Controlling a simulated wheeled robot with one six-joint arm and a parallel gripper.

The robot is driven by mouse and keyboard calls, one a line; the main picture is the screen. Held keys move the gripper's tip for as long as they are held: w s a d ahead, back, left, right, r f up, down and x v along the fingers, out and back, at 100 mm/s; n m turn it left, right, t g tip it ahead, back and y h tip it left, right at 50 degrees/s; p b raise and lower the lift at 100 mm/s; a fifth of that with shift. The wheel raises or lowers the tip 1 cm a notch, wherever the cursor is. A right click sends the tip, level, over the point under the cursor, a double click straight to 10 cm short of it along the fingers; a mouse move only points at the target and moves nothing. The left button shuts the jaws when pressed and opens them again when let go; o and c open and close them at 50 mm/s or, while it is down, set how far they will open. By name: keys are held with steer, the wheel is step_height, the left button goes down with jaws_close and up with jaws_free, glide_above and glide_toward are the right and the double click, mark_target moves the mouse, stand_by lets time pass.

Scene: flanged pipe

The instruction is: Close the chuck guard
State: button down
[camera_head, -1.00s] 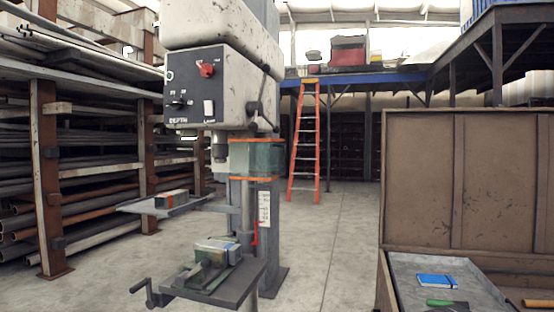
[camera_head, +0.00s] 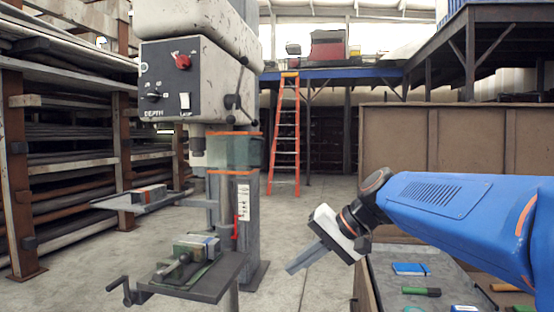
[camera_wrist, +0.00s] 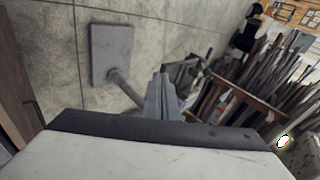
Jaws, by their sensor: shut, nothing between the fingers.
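The chuck guard (camera_head: 235,152) is a clear greenish shield with orange top and bottom edges. It hangs on the drill press (camera_head: 190,80) to the right of the chuck (camera_head: 198,148), in front of the column, and the chuck's front is uncovered. My gripper (camera_head: 291,267) is shut and empty, lower than the guard and to its right, clear of the machine. In the wrist view my shut fingers (camera_wrist: 162,92) point out over the floor and the machine's base; I cannot make out the guard there.
A vise (camera_head: 196,246) sits on the drill's lower table (camera_head: 215,280), with a crank at its left. A side shelf (camera_head: 135,200) holds a small block. A brown-walled bench with a grey tray (camera_head: 385,285) stands at right. An orange ladder (camera_head: 286,140) is behind. Floor between machine and bench is clear.

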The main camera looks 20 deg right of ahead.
steer(key=w+d+r+m+t+y, duration=0.1)
steer(key=w+d+r+t+y, duration=0.1)
steer(key=w+d+r, duration=0.5)
steer(key=w+d+r+m+t+y, duration=0.1)
steer(key=w+d+r+t+y, duration=0.15)
steer(key=w+r, duration=0.45)
steer(key=w+d+r+m+t+y, duration=0.15)
steer(key=w+d+r, duration=0.35)
steer(key=r, duration=0.5)
steer(key=w+a, duration=0.5)
steer(key=a, duration=0.6)
steer(key=shift+w+a+f+n, duration=0.25)
steer(key=shift+w+a+n, duration=0.05)
steer(key=shift+w+n, duration=0.05)
steer(key=shift+s+a, duration=0.1)
